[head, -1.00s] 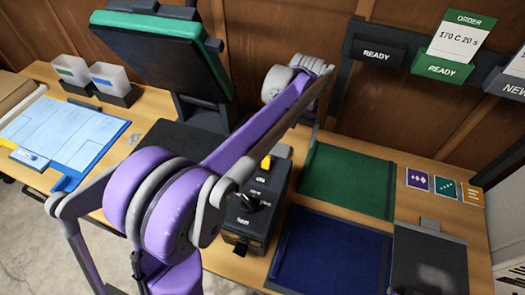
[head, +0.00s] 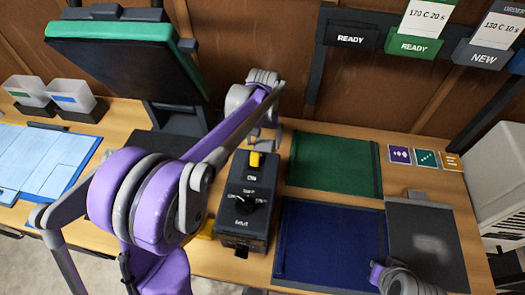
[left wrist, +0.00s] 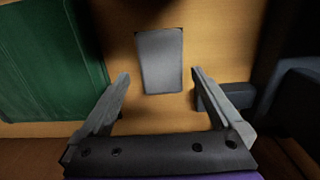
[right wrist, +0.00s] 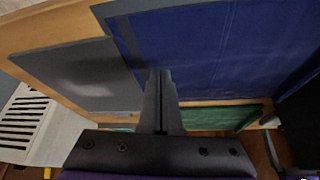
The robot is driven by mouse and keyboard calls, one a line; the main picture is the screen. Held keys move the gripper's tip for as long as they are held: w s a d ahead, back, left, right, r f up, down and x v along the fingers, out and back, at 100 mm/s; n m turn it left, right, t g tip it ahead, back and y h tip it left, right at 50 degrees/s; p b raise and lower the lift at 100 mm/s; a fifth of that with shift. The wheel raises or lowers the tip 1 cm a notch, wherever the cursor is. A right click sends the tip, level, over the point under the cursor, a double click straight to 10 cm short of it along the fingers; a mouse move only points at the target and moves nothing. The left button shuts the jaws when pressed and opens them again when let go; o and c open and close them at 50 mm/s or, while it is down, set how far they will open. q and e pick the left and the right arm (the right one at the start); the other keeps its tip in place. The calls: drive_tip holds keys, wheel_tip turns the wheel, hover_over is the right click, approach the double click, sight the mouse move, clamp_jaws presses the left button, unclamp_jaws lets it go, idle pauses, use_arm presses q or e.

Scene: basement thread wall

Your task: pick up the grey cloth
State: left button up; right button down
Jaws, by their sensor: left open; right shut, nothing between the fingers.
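The grey cloth (left wrist: 160,60) shows in the left wrist view as a small flat grey rectangle on the wooden table. My left gripper (left wrist: 160,85) is open, its fingers apart on either side below the cloth in that view, with nothing between them. In the head view the left gripper (head: 264,138) is at the back of the table, behind the black control box; I cannot make out the cloth there. My right gripper (right wrist: 158,75) is shut and empty, above the edge between the blue mat and the dark grey board. It shows at the bottom right of the head view (head: 378,272).
The control box (head: 246,195) with a yellow switch stands between the left arm and the mats. A green mat (head: 335,163) and a blue mat (head: 330,240) lie right of it. The dark grey board (head: 425,245) is farther right. A heat press (head: 125,65) stands left.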

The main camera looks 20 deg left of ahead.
sight(263, 149)
use_arm(q)
drive_tip(key=shift+a+f, duration=0.1)
drive_tip(key=shift+f, duration=1.9)
drive_tip(key=c, duration=1.3)
wheel_tip(263, 149, up, 10)
drive_tip(key=shift+r+p, duration=0.1)
drive_tip(key=shift+p, duration=0.2)
